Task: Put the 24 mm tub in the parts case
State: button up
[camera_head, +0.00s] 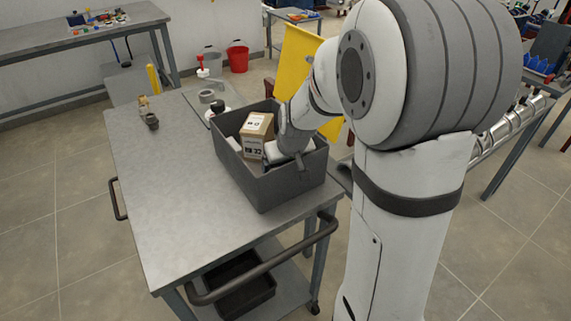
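The parts case (264,188) is a dark grey open bin on the near right part of the metal cart top. My arm reaches into it from the right. My gripper (297,150) is low at the case's right side, and its fingertips are hidden by the arm and the case wall. A pale object (274,152) shows beside the gripper inside the case; I cannot tell whether it is the 24 mm tub or whether it is held. A cardboard box (256,134) with a white label stands in the case.
The cart's left and front top is clear. A yellow panel (299,72) stands behind the case.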

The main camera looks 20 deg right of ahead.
jog(key=shift+r, duration=0.1)
jog(key=shift+r, duration=0.25)
jog(key=p+v, duration=0.1)
jog(key=v, duration=1)
jog(key=shift+s+r, duration=0.2)
jog(key=shift+r, duration=0.1)
jog(key=shift+r, duration=0.1)
